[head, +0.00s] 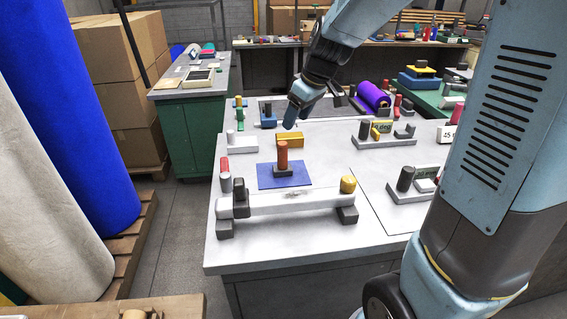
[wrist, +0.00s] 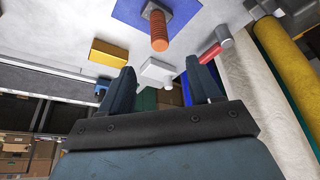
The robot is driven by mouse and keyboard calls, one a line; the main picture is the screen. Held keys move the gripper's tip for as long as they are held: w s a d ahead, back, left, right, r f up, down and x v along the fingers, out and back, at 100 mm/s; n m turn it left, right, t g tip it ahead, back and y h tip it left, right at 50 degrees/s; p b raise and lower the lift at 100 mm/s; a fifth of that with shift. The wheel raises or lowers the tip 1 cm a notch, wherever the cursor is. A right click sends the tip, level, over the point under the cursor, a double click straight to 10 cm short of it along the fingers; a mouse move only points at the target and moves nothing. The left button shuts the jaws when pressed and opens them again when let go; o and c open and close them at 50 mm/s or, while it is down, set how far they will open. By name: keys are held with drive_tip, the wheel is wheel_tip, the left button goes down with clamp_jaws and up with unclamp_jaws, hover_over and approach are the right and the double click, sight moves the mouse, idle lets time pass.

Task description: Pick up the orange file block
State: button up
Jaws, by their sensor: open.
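The orange file block stands upright on the table, with a ribbed orange handle (head: 282,154) on a dark base (head: 284,171). It rests on a blue mat (head: 301,180). In the wrist view its orange handle (wrist: 159,32) shows at the top middle, beyond my fingertips, with part of the mat (wrist: 190,22) behind it. My gripper (head: 296,119) is above the table, behind and slightly right of the block, apart from it. In the wrist view my gripper (wrist: 162,75) is open, with nothing between its fingers.
A yellow block (head: 290,140) stands just behind the mat.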

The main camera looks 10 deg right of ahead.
sight(280, 142)
drive_tip(key=x, duration=1.4)
drive_tip(key=shift+w+a, duration=0.1)
drive_tip(key=shift+w, duration=0.1)
drive_tip(key=shift+c, duration=0.4)
drive_tip(key=c, duration=1)
drive_tip(key=shift+o, duration=0.2)
drive_tip(key=shift+r, duration=0.2)
drive_tip(key=shift+r, duration=0.3)
wheel_tip(280, 142, up, 3)
drive_tip(key=shift+f, duration=0.2)
drive_tip(key=s+d+r, duration=0.5)
drive_tip(key=s+r, duration=0.4)
drive_tip(key=s, duration=0.4)
drive_tip(key=shift+r, duration=0.3)
